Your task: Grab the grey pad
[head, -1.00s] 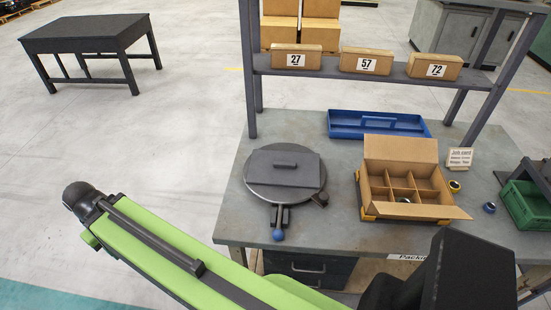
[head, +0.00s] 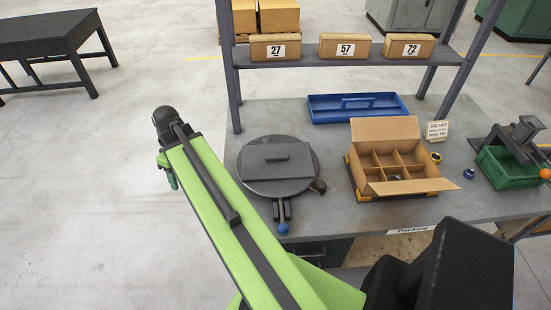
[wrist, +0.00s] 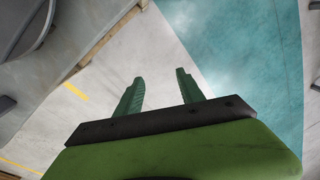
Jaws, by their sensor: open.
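The flat dark grey pad (head: 292,168), a rectangular plate with a small raised piece near its middle, lies on a round dark turntable (head: 262,188) on the left part of the workbench. My gripper (wrist: 160,75) shows in the wrist view with its two green fingers apart and nothing between them. It points toward the floor. In the head view my arm reaches up to the left of the bench, with its end over the floor, clear of the pad. The pad is not seen in the wrist view.
The bench (head: 330,228) also bears a blue tray (head: 325,117), an open divided carton (head: 385,130), a green bin (head: 500,170) and a press (head: 522,130) at right. A shelf (head: 310,62) with numbered boxes stands above. A blue-tipped lever (head: 282,228) sticks out from the turntable.

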